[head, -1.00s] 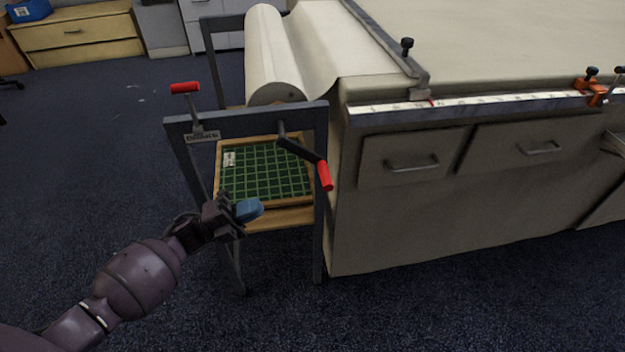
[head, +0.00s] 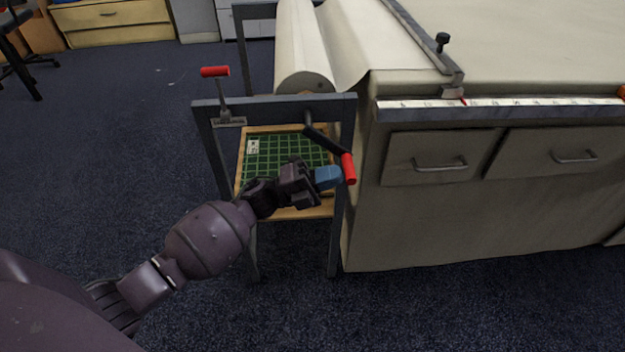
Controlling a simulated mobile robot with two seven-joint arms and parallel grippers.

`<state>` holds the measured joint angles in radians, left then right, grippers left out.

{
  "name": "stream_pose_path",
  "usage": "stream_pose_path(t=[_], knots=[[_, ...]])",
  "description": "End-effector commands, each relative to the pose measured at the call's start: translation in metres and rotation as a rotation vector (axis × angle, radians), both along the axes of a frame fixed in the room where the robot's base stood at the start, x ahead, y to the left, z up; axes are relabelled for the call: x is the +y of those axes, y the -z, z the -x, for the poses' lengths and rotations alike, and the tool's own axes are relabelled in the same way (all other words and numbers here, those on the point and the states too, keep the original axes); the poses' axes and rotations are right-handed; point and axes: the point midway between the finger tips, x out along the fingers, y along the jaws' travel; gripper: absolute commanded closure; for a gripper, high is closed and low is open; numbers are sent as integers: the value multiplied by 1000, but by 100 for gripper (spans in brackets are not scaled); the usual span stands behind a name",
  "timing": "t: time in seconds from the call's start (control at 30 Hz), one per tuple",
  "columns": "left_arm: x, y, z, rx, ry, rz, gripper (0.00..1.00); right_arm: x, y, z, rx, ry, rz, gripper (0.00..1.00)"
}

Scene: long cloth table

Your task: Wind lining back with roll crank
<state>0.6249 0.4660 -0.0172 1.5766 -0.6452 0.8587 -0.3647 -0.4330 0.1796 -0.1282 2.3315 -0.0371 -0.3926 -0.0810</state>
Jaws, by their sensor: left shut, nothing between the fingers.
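The lining roll (head: 301,52) lies across the grey metal stand (head: 275,108), with its cloth running onto the table. The roll crank (head: 325,143) is on the stand's front bar. Its black arm slopes down to the right and ends in a red handle (head: 348,168). My left gripper (head: 329,178) has blue fingertips, shut and empty, just left of the red handle at about its height. I cannot tell whether they touch. My right gripper is not in view.
A second red-handled lever (head: 215,72) stands up at the stand's left corner. A green gridded tray (head: 270,160) sits low in the stand. The cloth table (head: 530,45) with a measuring rail (head: 520,103) and drawers is on the right. Floor left of the stand is clear.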

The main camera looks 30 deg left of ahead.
Motion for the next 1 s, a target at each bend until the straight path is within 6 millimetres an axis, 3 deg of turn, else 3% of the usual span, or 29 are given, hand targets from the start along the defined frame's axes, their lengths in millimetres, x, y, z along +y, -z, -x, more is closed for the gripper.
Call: stream_pose_path(t=[0.6,0.73,1.0], knots=[[-11,-3,-7,-5,0,12,100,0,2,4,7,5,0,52],[-16,-2,-9,-44,0,82,100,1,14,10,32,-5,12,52],[-28,-18,-18,-190,-3,301,100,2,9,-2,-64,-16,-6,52]])
